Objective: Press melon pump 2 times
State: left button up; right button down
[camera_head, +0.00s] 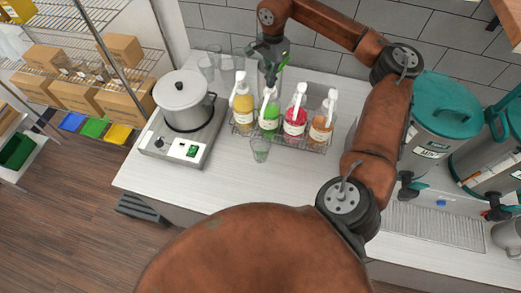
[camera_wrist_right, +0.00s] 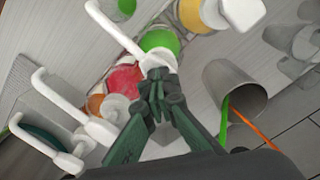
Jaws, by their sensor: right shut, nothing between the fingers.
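The green bottle (camera_head: 269,117), which looks like the melon one, stands upright in a wire rack with a white pump (camera_head: 269,93) on top. It also shows in the wrist view as a green bottle (camera_wrist_right: 160,40), with its white pump head just beyond my fingertips. My right gripper (camera_head: 270,82) is shut and empty, pointing down at this pump. In the wrist view its fingertips (camera_wrist_right: 157,88) are at or just above the pump head; I cannot tell whether they touch. A clear glass (camera_head: 260,149) with a greenish tint stands in front of the rack. My left gripper is not in view.
A yellow bottle (camera_head: 243,106) stands left of the green one; red (camera_head: 294,120) and orange (camera_head: 320,127) bottles stand right. A hot plate with a pot (camera_head: 184,100) is at left, teal-lidded dispensers (camera_head: 440,110) at right. A straw cup (camera_wrist_right: 233,88) stands close to my gripper.

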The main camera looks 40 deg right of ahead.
jog(key=shift+r+p, duration=1.75)
jog(key=shift+r, duration=0.6)
jog(key=shift+f, duration=0.1)
jog(key=shift+f+b, duration=1.3)
jog(key=shift+f, duration=1.2)
jog(key=shift+r+p, duration=1.9)
jog(key=shift+r, duration=0.7)
